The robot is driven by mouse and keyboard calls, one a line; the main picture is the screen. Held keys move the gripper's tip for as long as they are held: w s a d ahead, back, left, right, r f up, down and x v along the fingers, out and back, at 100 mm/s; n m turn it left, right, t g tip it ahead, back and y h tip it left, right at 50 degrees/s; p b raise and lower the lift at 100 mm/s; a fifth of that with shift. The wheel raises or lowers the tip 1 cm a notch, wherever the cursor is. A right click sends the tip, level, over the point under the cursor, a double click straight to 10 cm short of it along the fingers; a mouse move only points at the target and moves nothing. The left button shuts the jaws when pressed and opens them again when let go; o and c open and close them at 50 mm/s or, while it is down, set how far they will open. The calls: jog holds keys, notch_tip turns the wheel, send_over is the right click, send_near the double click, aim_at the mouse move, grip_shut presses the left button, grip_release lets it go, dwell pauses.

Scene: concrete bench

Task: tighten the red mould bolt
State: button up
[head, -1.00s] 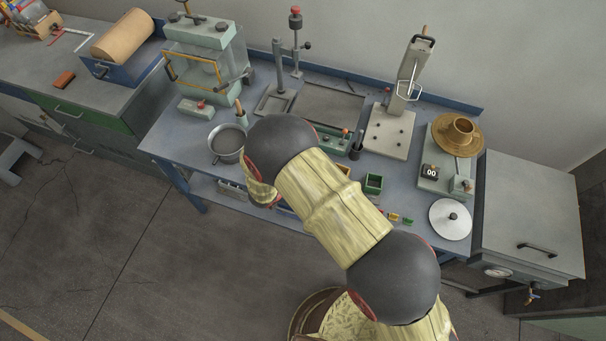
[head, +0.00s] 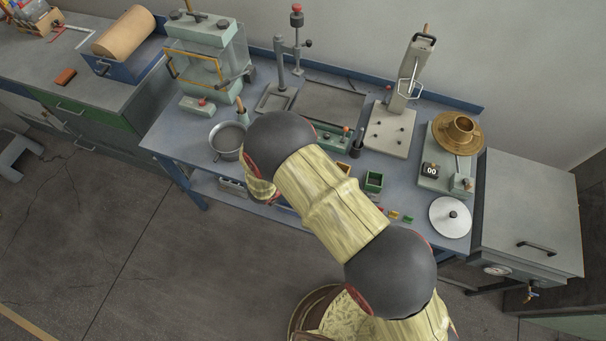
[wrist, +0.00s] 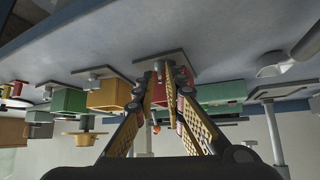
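My gripper (wrist: 165,78) shows in the wrist view with its two fingers apart and a gap between the tips. A square grey plate with a small metal piece (wrist: 159,70) lies between and just beyond the tips. A small reddish part (wrist: 171,97) shows between the fingers; I cannot tell whether it is the red mould bolt. Contact with the fingers is not clear. In the head view my arm hides the gripper and part of the bench front. Small coloured pieces (head: 393,214) lie at the bench's front edge, too small to identify.
Green and yellow blocks (wrist: 108,95) sit close beside my fingers.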

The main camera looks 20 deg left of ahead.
jog(key=v, duration=1.2)
jog(key=shift+o, duration=0.2)
